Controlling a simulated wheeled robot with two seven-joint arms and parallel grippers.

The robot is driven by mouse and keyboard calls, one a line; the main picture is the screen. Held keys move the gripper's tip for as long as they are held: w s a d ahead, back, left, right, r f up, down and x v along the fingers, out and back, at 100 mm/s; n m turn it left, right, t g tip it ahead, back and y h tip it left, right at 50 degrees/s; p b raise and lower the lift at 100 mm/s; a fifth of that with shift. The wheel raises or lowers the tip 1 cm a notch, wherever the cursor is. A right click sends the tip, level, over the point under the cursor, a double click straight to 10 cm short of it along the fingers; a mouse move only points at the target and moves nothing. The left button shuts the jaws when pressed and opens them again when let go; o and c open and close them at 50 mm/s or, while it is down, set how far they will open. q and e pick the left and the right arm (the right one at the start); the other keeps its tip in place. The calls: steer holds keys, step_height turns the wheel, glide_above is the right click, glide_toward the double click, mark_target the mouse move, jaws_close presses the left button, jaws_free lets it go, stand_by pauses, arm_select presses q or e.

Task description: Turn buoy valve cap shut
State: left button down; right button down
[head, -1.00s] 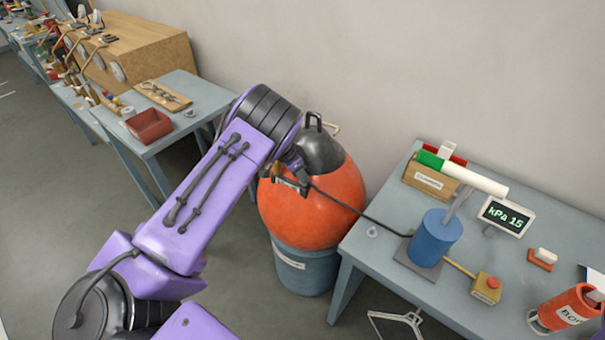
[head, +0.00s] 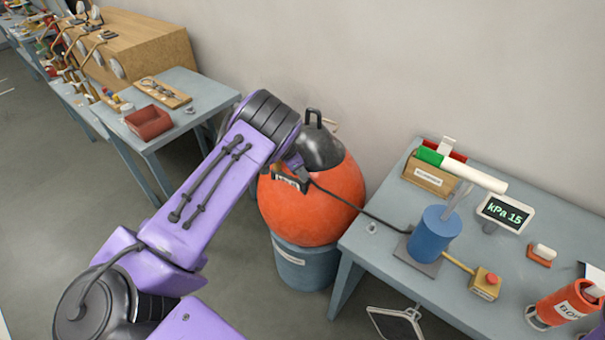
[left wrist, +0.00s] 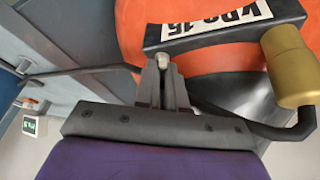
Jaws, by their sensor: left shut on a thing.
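The orange buoy (head: 305,215) with a dark top (head: 320,147) sits in a blue-grey drum (head: 305,267). My left gripper (head: 300,178) is at the buoy's upper side, its fingers mostly hidden in the head view.
A black hose (head: 360,208) runs from the buoy to a blue pump (head: 435,236) on the right table (head: 400,270). A brass-coloured cylinder (left wrist: 290,65) is close beside the fingers. A display (head: 505,213) reads kPa 15. A red bin (head: 149,122) stands on the left table.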

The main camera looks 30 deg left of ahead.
arm_select(q)
steer(key=m+g+h+b, duration=0.1)
steer(key=m, duration=0.2)
steer(key=shift+a+f, duration=0.15)
steer(key=m+g+h+b, duration=0.1)
steer(key=m+b, duration=0.1)
steer(key=m, duration=0.2)
steer(key=shift+w+a, duration=0.1)
steer(key=shift+w, duration=0.05)
steer(key=m+g+b, duration=0.2)
steer(key=m, duration=0.1)
steer(key=shift+w+m+b, duration=0.1)
steer(key=shift+m+b, duration=0.65)
steer(key=shift+m, duration=0.15)
